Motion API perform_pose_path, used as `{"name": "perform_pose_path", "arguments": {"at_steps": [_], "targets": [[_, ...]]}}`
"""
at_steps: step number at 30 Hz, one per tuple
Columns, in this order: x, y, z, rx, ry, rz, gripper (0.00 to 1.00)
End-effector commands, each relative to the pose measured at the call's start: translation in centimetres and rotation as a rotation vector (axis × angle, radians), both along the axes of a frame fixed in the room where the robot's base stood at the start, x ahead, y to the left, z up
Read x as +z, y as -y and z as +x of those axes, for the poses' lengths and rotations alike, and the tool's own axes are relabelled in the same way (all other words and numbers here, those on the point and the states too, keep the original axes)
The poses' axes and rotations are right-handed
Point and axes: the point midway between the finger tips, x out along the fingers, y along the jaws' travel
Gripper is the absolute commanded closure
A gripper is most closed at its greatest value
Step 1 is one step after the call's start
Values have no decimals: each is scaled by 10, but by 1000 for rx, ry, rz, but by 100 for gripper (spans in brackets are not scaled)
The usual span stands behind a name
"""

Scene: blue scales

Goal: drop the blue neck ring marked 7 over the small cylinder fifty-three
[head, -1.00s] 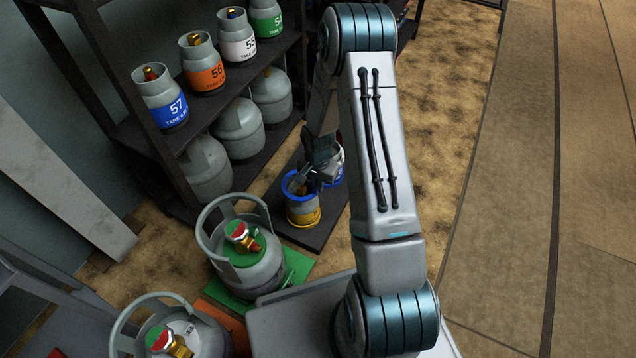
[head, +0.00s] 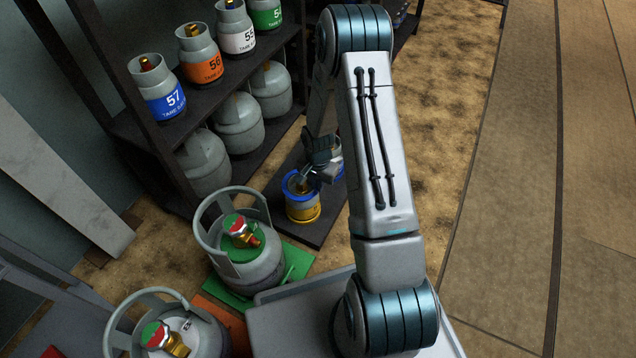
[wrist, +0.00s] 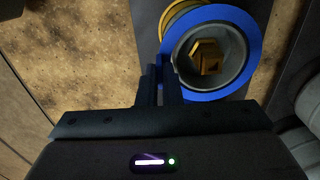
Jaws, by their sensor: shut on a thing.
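My gripper (head: 311,181) is shut on the blue neck ring (head: 297,184) by its near side, above a small cylinder (head: 303,206) with a yellow band. In the wrist view, my fingers (wrist: 160,72) grip the left edge of the blue ring (wrist: 251,50). A yellow edge (wrist: 178,12) shows beyond the ring. I cannot tell whether the ring touches the cylinder. Neither the ring's mark nor the cylinder's number can be read.
The cylinder stands on a dark board (head: 321,228); another cylinder is partly hidden behind my arm. The dark shelf (head: 152,138) at left holds small numbered cylinders, including 57 (head: 160,98) and 56 (head: 202,62). A large grey cylinder (head: 258,268) stands on a green mat nearer.

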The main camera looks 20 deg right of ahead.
Motion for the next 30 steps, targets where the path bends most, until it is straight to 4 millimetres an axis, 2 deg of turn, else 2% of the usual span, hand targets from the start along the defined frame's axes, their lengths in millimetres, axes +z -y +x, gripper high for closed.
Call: {"name": "perform_pose_path", "arguments": {"at_steps": [6, 14, 18, 30], "targets": [[-7, 0, 0, 0, 0, 0, 100], [-8, 0, 0, 0, 0, 0, 100], [-8, 0, 0, 0, 0, 0, 69], [-8, 0, 0, 0, 0, 0, 69]]}}
